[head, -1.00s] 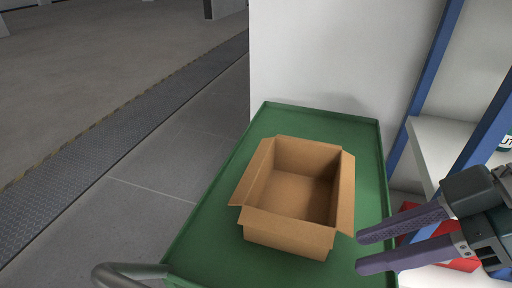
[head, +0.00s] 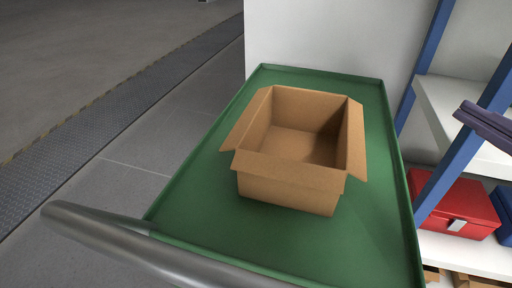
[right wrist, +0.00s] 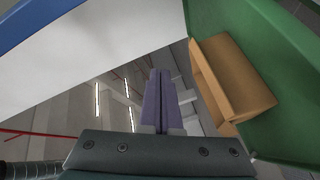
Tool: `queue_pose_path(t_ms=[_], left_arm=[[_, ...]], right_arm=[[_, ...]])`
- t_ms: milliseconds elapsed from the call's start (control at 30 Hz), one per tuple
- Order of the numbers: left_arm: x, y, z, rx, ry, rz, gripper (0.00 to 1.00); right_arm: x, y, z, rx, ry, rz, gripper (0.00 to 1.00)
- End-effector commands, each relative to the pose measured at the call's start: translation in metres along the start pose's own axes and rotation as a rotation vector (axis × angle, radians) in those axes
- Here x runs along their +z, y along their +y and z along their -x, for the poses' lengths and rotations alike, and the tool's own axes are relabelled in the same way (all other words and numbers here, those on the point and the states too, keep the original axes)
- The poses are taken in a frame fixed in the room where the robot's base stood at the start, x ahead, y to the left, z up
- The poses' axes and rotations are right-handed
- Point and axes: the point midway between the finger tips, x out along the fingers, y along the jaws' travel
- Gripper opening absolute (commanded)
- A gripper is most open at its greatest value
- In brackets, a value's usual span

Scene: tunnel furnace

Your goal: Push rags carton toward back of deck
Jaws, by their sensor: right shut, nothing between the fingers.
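The rags carton (head: 290,185) is an open, empty-looking brown cardboard box with its flaps spread. It sits on the green deck (head: 215,215) of a cart, toward the back, with a strip of bare deck behind it. In the right wrist view the carton (right wrist: 245,80) shows at the right, on the green deck (right wrist: 290,115). My right gripper (head: 484,122) is at the right edge of the head view, beside the shelving and apart from the carton. Its two purple fingers are together in the right wrist view (right wrist: 160,82), with nothing between them. My left gripper is not in view.
A grey metal handle (head: 130,245) crosses the cart's near end. A white wall (head: 325,40) stands behind the deck. Shelving with a blue post (head: 462,150) and a red box (head: 455,207) is close on the right. The floor at left is clear.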

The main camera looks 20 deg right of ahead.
Motion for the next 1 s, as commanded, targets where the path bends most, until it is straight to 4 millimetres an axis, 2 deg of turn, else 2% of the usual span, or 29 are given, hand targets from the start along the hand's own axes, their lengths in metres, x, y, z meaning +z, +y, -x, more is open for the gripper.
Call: queue_pose_path(t_ms=[33, 200, 333, 500, 667, 1000], left_arm=[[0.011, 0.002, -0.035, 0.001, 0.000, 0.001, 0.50], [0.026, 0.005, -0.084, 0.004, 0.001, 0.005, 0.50], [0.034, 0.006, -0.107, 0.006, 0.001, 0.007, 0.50], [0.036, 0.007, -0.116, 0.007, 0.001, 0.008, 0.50], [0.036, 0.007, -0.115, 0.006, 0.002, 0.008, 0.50], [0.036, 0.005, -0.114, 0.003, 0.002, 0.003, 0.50]], right_arm=[[0.013, -0.030, 0.004, 0.002, 0.089, 0.085, 0.00], [0.013, -0.082, 0.039, -0.035, 0.424, 0.328, 0.00], [0.014, -0.115, 0.071, -0.086, 0.620, 0.430, 0.00], [0.014, -0.131, 0.095, -0.124, 0.745, 0.476, 0.00], [0.006, -0.133, 0.093, -0.128, 0.768, 0.482, 0.00], [-0.037, -0.150, 0.044, -0.121, 0.768, 0.480, 0.00]])
